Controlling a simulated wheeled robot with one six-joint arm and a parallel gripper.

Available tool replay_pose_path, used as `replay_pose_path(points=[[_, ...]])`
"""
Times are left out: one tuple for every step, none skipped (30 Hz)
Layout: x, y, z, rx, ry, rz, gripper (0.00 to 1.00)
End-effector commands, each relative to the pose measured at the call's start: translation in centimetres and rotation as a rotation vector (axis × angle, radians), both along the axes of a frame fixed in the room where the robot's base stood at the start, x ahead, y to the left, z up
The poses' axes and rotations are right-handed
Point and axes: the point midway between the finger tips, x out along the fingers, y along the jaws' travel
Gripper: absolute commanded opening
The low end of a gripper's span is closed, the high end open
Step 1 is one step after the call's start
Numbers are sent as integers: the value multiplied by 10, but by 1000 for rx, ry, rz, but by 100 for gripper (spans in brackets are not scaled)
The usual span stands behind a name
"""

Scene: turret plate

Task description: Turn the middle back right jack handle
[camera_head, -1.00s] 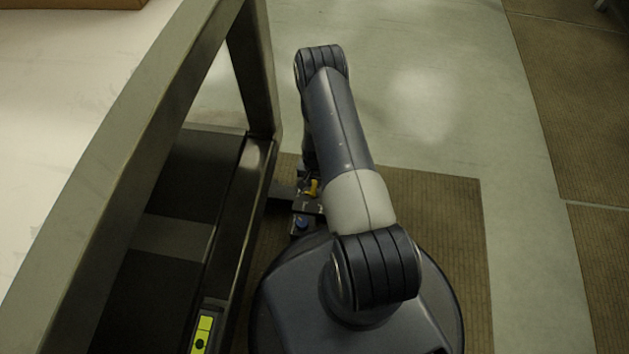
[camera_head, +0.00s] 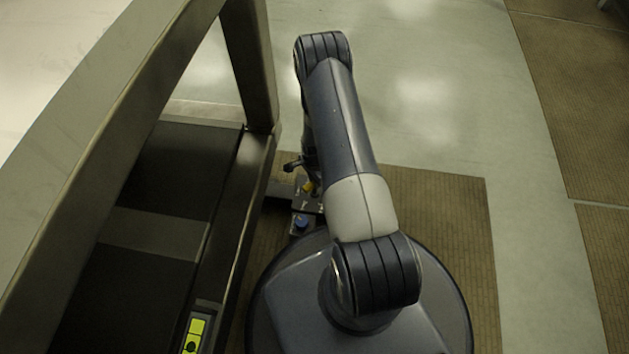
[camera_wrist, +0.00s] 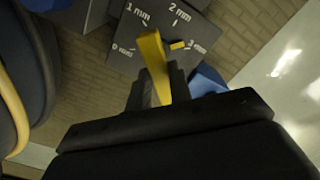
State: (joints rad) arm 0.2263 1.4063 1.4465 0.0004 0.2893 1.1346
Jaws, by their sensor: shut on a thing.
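The jack handle is a yellow bar (camera_wrist: 154,60) in the wrist view; a small piece of it (camera_head: 308,187) shows beside my arm in the head view. It stands over a dark dial plate (camera_wrist: 150,30) marked 0 to 3 mm. A small yellow mark (camera_wrist: 178,45) on the plate lies near the 3 mm label. My gripper (camera_wrist: 158,88) is shut on the lower end of the yellow handle. My arm hides most of the gripper in the head view.
A blue part (camera_wrist: 207,80) is right of the fingers; a blue knob (camera_head: 302,222) shows below the handle in the head view. A dark metal frame (camera_head: 250,70) stands close on the left. Open floor (camera_head: 430,110) lies to the right.

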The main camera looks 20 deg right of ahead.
Motion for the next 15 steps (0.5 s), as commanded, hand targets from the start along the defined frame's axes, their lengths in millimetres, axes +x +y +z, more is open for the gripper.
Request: replay_pose_path(points=[[1,-1,-2,-1,-3,-44,0],[1,-1,-2,-1,-3,-72,0],[1,-1,-2,0,-3,-110,0],[1,-1,-2,0,-3,-139,0],[1,-1,-2,-1,-2,-167,0],[1,-1,-2,-1,-2,-205,0],[1,-1,-2,-1,-2,-234,0],[1,-1,-1,-1,-2,-262,0],[1,-1,-1,-1,-3,-300,0],[1,-1,-1,-1,-3,-329,0],[1,-1,-1,-1,-3,-357,0],[1,-1,-1,-1,-3,-395,0],[1,-1,-1,-1,-3,-424,0],[1,-1,-1,-1,-3,-452,0],[1,-1,-1,-1,-3,-490,0]])
